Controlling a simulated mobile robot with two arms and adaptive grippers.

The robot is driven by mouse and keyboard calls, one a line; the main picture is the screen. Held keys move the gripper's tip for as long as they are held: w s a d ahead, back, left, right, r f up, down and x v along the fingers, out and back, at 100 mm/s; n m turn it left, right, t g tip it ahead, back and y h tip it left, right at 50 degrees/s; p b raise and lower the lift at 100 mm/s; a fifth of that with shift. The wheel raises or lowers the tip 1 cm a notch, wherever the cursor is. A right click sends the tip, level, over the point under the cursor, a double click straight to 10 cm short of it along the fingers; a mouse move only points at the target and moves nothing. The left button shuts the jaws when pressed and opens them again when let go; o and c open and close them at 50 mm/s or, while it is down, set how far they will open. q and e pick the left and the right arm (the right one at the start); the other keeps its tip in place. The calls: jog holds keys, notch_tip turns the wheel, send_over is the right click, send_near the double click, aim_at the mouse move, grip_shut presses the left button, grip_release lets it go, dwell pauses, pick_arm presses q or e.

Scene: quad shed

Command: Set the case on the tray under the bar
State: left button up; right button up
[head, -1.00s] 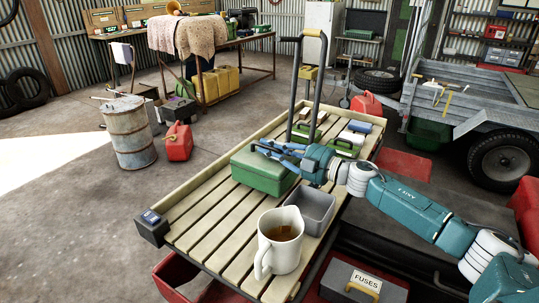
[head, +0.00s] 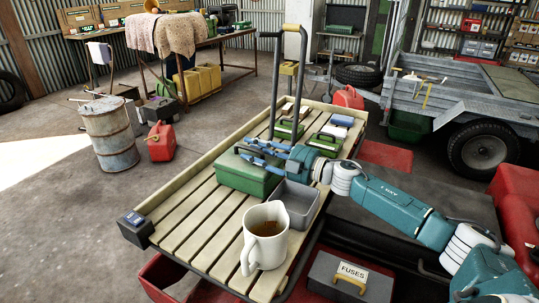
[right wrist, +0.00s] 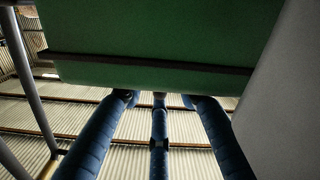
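A green case (head: 244,178) rests on a slatted wooden tray (head: 185,213), left of a grey open bin (head: 297,204). A tall dark bar (head: 275,90) with a yellow grip stands over the far part of the tray. My right gripper (head: 252,150), with blue fingers, is at the top of the case, reaching in from the right. In the right wrist view the green case (right wrist: 160,40) fills the top, with the fingertips (right wrist: 160,98) at its edge. Whether they grip anything cannot be told. My left gripper does not show.
A white mug (head: 264,240) of brown liquid stands near the tray's front. Small green-and-white items (head: 328,140) lie near the bar. A fuses box (head: 350,278) sits below at the front. The left slats are bare. A drum (head: 110,135) and a red can (head: 161,142) stand on the floor.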

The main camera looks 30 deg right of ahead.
aim_at(263, 154)
jog(key=b+v, duration=0.1)
jog(key=v, duration=0.4)
jog(key=shift+s+d+f, duration=0.15)
jog(key=shift+s+f, duration=0.05)
jog(key=shift+s, duration=0.15)
jog(key=shift+r+p+v, duration=0.2)
jog(key=shift+p+v, duration=1)
jog(key=shift+v, duration=1.7)
jog(key=shift+w, duration=0.1)
